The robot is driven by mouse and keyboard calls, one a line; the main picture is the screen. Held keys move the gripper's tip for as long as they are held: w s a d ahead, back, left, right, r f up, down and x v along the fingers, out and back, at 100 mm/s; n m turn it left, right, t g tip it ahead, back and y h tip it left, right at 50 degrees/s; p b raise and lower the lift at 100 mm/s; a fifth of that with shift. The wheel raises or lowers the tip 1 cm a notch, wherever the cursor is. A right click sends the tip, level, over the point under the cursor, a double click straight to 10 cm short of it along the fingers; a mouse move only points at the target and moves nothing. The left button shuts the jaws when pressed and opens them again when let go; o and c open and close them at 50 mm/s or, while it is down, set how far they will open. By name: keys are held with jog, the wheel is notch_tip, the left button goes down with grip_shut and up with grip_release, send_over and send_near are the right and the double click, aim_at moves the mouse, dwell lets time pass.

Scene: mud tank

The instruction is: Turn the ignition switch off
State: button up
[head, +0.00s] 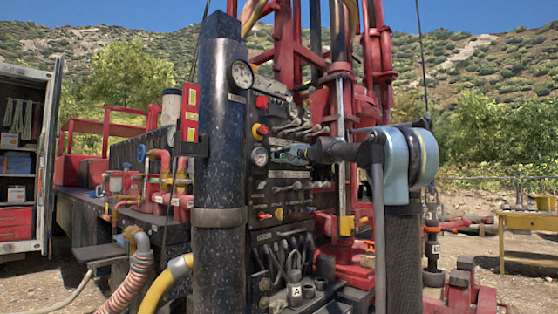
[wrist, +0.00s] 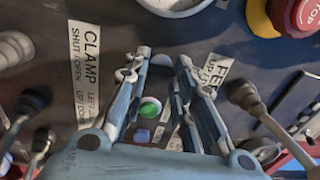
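The control panel (head: 285,190) stands on the rig beside a thick black column. My gripper (head: 290,153) reaches in from the right, close to the panel's upper part below a red button. In the wrist view my gripper (wrist: 165,62) has its two fingers apart, pointing at the dark panel (wrist: 225,75). Between them I see a lit green round part (wrist: 150,107), a small blue-grey square (wrist: 141,135) and a grey-blue rounded piece near the fingertips. I cannot tell which of these is the ignition switch, or whether the fingers touch it.
A red stop button (wrist: 298,14) on a yellow collar is at the upper right in the wrist view, with a gauge (wrist: 175,5) at the top. Levers (wrist: 30,102) stick out on both sides of the fingers. A yellow table (head: 528,222) stands at far right.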

jog(key=o, duration=0.4)
jog(key=shift+f, duration=0.2)
jog(key=shift+o, duration=0.2)
jog(key=shift+r, duration=0.1)
jog(key=v, duration=1.2)
jog(key=shift+w, duration=0.1)
jog(key=s+d+f+n+g+h, duration=0.1)
jog(key=s+f+n+g+h, duration=0.2)
jog(key=s+f, duration=0.95)
jog(key=s+d+f+n+g+h, duration=0.1)
jog(key=s+f+n+g+h, duration=0.15)
jog(key=s+f, duration=1)
jog(key=s+d+f+g+h, duration=0.1)
jog(key=s+d+f+h, duration=0.2)
jog(key=f, duration=0.9)
jog(key=s+d+f+n+g+h, duration=0.1)
jog(key=s+d+f+h, duration=0.1)
jog(key=s+d+f, duration=0.5)
jog(key=s+d+f+n+g+h, duration=0.1)
jog(key=s+d+f+g+h, duration=0.1)
jog(key=s+d+f, duration=0.4)
jog(key=s+f+h, duration=0.1)
jog(key=s+f, duration=0.4)
jog(key=f, duration=0.6)
jog(key=shift+f+h, duration=0.25)
jog(key=shift+h, duration=0.1)
